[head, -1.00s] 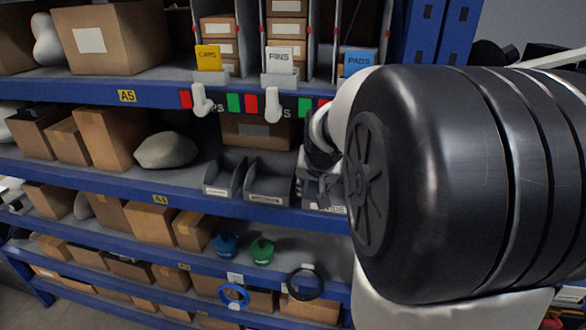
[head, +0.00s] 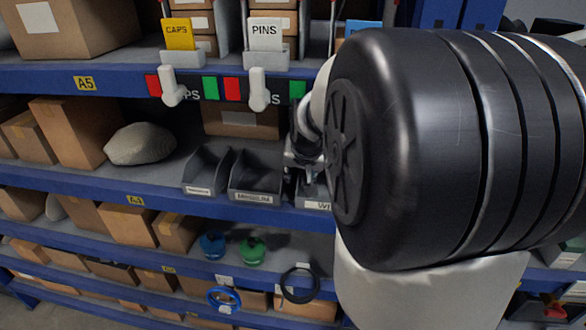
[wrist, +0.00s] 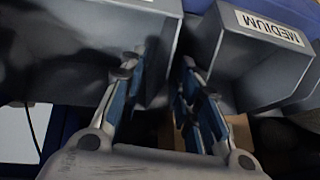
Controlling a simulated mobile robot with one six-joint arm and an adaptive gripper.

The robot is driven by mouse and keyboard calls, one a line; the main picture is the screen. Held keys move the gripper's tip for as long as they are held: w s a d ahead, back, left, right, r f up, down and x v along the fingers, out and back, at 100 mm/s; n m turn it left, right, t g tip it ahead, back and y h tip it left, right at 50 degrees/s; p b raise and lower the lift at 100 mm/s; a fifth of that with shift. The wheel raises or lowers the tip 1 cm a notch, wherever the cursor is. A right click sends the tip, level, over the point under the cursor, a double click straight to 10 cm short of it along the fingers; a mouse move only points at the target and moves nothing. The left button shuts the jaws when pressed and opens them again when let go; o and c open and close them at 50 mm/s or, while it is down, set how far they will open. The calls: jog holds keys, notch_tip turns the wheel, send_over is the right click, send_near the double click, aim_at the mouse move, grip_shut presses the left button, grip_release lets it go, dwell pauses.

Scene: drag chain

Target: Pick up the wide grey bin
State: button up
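The wide grey bin (head: 318,204) stands on the middle shelf, its label partly readable as "WI". My arm hides most of it in the head view. In the wrist view a grey bin (wrist: 75,50), probably this one, fills the upper left, its label out of sight. My gripper (head: 300,158) is beside the medium bin and over the wide bin's left side. In the wrist view my gripper (wrist: 163,60) is open, with its fingertips near the left bin's side wall and the gap between the bins. I cannot tell whether they touch the wall.
Overhead are the upper shelf edge (head: 120,84) and white hooks (head: 258,92). A cardboard box (head: 240,122) stands behind the bins.

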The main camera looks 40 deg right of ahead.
jog(key=shift+s+a, duration=0.1)
jog(key=shift+s, duration=0.05)
jog(key=shift+c, duration=0.4)
jog(key=c, duration=0.4)
grip_shut()
jog(key=shift+w, duration=0.2)
